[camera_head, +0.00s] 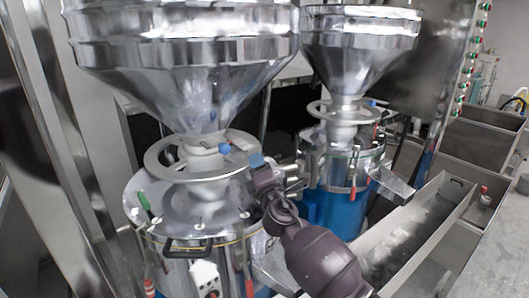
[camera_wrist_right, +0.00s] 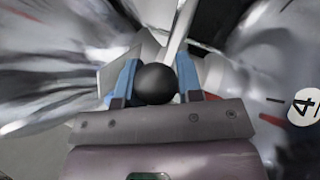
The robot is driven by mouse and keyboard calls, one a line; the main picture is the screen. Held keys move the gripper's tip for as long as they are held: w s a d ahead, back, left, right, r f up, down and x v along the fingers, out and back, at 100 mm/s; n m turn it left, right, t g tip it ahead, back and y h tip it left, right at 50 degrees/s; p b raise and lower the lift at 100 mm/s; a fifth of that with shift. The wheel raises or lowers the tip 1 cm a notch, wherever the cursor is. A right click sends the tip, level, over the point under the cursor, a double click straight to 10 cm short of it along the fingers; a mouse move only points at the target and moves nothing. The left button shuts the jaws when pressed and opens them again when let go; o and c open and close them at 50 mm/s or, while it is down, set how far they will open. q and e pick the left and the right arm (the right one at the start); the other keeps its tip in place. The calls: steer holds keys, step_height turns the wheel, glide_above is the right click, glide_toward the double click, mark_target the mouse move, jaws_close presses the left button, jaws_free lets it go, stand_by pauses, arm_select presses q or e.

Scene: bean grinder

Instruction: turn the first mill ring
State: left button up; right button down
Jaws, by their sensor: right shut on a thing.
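The nearer mill's flat metal ring (camera_head: 163,170) lies level around the neck under the large left hopper, above the mill's steel drum. My right gripper (camera_head: 241,155) reaches in from the lower right and is at the right side of this ring. Its blue fingers show there. In the right wrist view my right gripper (camera_wrist_right: 156,82) has its blue fingers on both sides of a round black knob (camera_wrist_right: 154,84) and is shut on it. How the knob joins the ring is hidden. My left gripper is not in view.
A large steel hopper (camera_head: 185,45) stands over the nearer mill. A second mill with its own ring (camera_head: 318,112) and blue base (camera_head: 335,210) stands behind to the right. A long metal trough (camera_head: 425,225) lies at the right. A metal post (camera_head: 55,150) is at the left.

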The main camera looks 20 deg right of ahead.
mark_target(239, 170)
steer(key=s+a+m+h, duration=0.1)
steer(key=h, duration=0.1)
steer(key=s+a+m+h+b, duration=0.1)
steer(key=a+h, duration=0.1)
steer(key=s+a+m+h, duration=0.1)
steer(key=a+h, duration=0.1)
steer(key=shift+s+f+m+g+h, duration=0.15)
steer(key=shift+s+m+g+h, duration=0.15)
steer(key=shift+g+h, duration=0.1)
steer(key=shift+s+a+b, duration=0.3)
steer(key=shift+a+b, duration=0.15)
steer(key=shift+a, duration=0.2)
steer(key=shift+s+a, duration=0.1)
steer(key=shift+a, duration=0.25)
steer(key=c, duration=0.8)
jaws_free()
steer(key=shift+a, duration=0.1)
